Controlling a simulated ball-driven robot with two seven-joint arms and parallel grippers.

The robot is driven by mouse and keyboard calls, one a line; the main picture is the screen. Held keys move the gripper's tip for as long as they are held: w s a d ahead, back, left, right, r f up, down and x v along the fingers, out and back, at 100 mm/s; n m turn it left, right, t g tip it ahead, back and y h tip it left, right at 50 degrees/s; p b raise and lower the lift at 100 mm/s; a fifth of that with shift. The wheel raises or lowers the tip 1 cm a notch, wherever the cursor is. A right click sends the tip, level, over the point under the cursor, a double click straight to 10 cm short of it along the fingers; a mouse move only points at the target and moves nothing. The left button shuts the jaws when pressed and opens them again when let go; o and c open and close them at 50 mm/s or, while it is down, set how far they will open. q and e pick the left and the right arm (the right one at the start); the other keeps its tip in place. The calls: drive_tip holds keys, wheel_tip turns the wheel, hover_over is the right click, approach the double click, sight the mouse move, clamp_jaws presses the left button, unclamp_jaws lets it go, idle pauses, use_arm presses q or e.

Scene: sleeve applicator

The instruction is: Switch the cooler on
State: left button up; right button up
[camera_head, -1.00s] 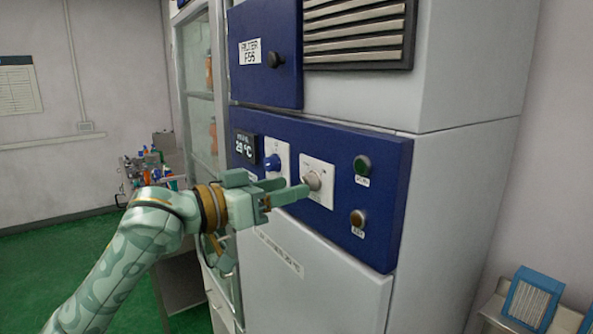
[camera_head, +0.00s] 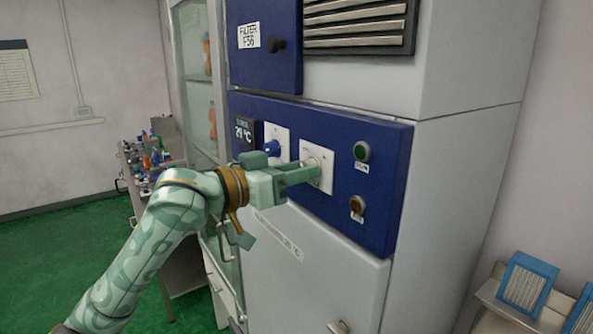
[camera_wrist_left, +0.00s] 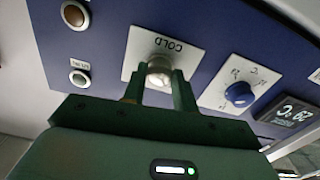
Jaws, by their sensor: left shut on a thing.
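The cooler (camera_head: 310,280) is a tall white cabinet with a blue control panel (camera_head: 385,175). My left gripper (camera_head: 312,170) is at the panel, shut on a pale knob on a white plate. In the left wrist view the knob (camera_wrist_left: 159,68) sits between the two fingertips, under the word COLD. A blue knob (camera_head: 272,148) on another white plate is to the left; it also shows in the left wrist view (camera_wrist_left: 239,94). A dark display (camera_head: 246,131) reads 29 °C. A green button (camera_head: 362,151) and a brown button (camera_head: 357,204) are at the right. My right gripper is not in view.
Above the panel are a blue filter door (camera_head: 262,70) with a dark knob and a vent grille (camera_head: 360,22). A glass cabinet (camera_head: 195,90) and a cluttered cart (camera_head: 150,165) stand at the left. Blue-framed filters (camera_head: 525,288) sit on a shelf at lower right.

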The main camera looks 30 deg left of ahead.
use_arm(q)
drive_tip(key=shift+m, duration=0.3)
drive_tip(key=shift+m+p, duration=2.75)
drive_tip(key=shift+m, duration=5.75)
drive_tip(key=shift+f, duration=0.1)
drive_tip(key=o, duration=1)
drive_tip(key=shift+c, duration=0.2)
drive_tip(key=shift+s, duration=0.1)
